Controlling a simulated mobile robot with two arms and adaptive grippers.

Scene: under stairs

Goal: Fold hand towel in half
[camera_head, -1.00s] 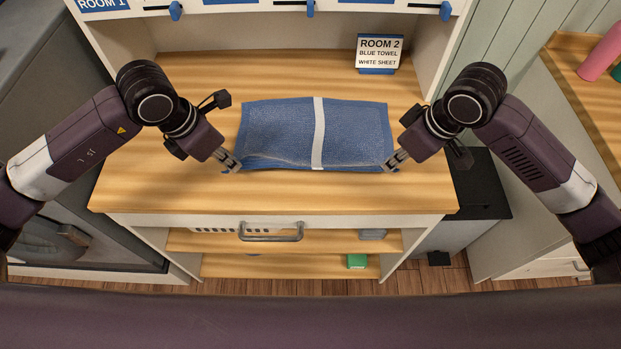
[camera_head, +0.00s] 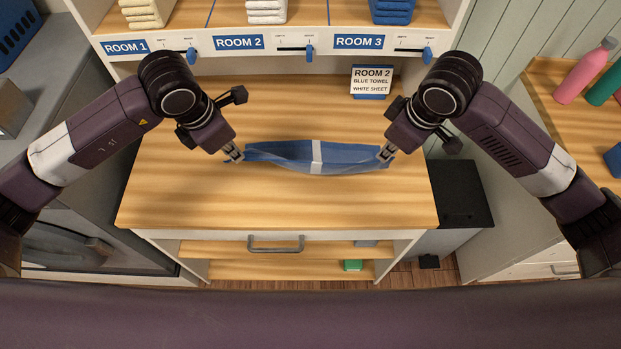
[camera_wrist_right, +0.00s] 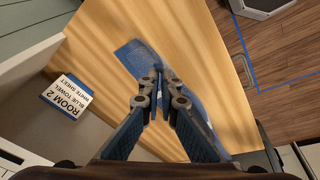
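The blue hand towel (camera_head: 290,158) with a white stripe (camera_head: 316,152) is bunched into a narrow band above the wooden counter. Its middle sags between my two grippers. My left gripper (camera_head: 236,156) is shut on the towel's left corner. My right gripper (camera_head: 385,156) is shut on its right corner. In the right wrist view, my right gripper (camera_wrist_right: 158,92) has its fingers closed on the towel, and part of the blue cloth (camera_wrist_right: 134,54) shows beyond them. The fingers hide the pinched cloth. I cannot tell whether the towel's underside touches the counter.
The wooden counter (camera_head: 270,205) is clear in front of the towel. A "ROOM 2, blue towel, white sheet" card (camera_head: 372,81) stands behind it. A shelf with room labels (camera_head: 238,42) and folded towels (camera_head: 267,10) is above. Bottles (camera_head: 586,70) stand on a right-hand surface.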

